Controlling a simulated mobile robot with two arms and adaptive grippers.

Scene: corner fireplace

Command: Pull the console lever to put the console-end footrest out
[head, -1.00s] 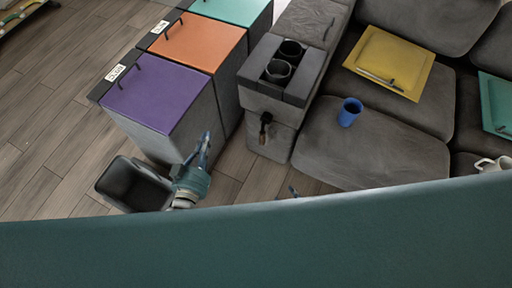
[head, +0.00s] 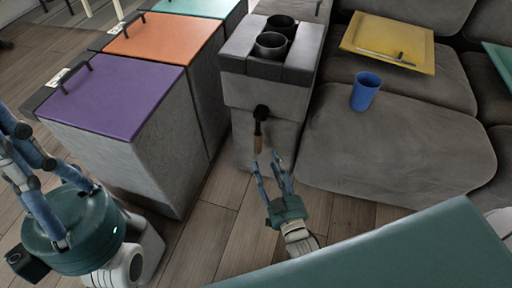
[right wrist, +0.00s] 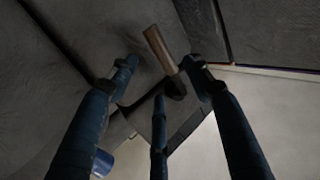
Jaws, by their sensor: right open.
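The console (head: 235,92), a grey block with two dark cup holders, stands at the left end of the grey sofa. Its lever (head: 258,143) has a black pivot and a brown handle hanging down on the console's front face. My right gripper (head: 272,168) is open just below and to the right of the handle, with no contact visible. In the right wrist view the brown handle (right wrist: 160,50) lies ahead, between the spread fingertips. The console-end seat (head: 395,140) shows no extended footrest. My left gripper (head: 20,150) is large at the left edge, its fingertips unclear.
Purple-topped (head: 115,100) and orange-topped (head: 165,40) cabinets stand left of the console, with a narrow floor gap between. A blue cup (head: 366,91) and a yellow tray (head: 365,40) are on the sofa. Wooden floor (head: 215,235) is open before the console. A teal surface (head: 400,255) covers the bottom right.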

